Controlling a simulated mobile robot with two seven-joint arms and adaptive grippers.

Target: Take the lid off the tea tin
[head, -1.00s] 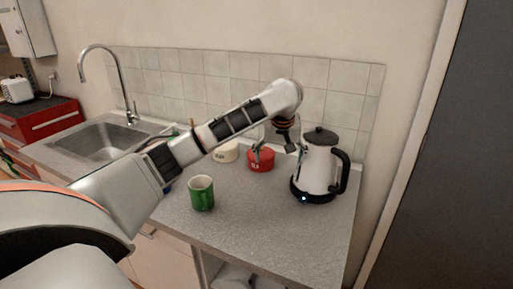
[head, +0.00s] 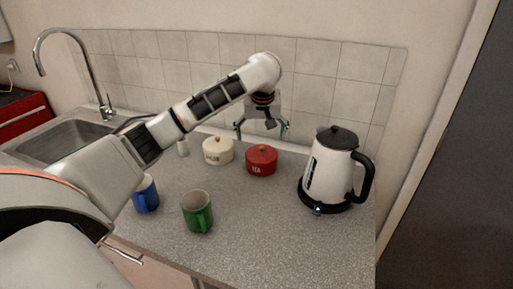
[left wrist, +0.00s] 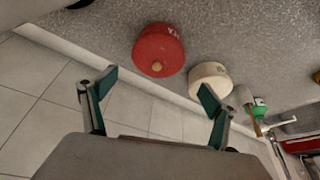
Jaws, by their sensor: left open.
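The red tea tin (head: 262,163) stands upright on the counter near the tiled wall, with its lid on and a small knob on top. In the left wrist view the tin (left wrist: 158,52) is at the top, its tan knob (left wrist: 156,67) facing the camera. My left gripper (head: 262,132) is open and empty, above and behind the tin, apart from it. Its two fingers (left wrist: 154,90) are spread wide in the left wrist view. My right gripper is not in view.
A cream tin (head: 217,152) stands just left of the tea tin. A kettle (head: 330,170) on its base is to the right. A green mug (head: 197,213) and a blue mug (head: 146,195) are nearer the front. The counter's front middle (head: 260,225) is clear.

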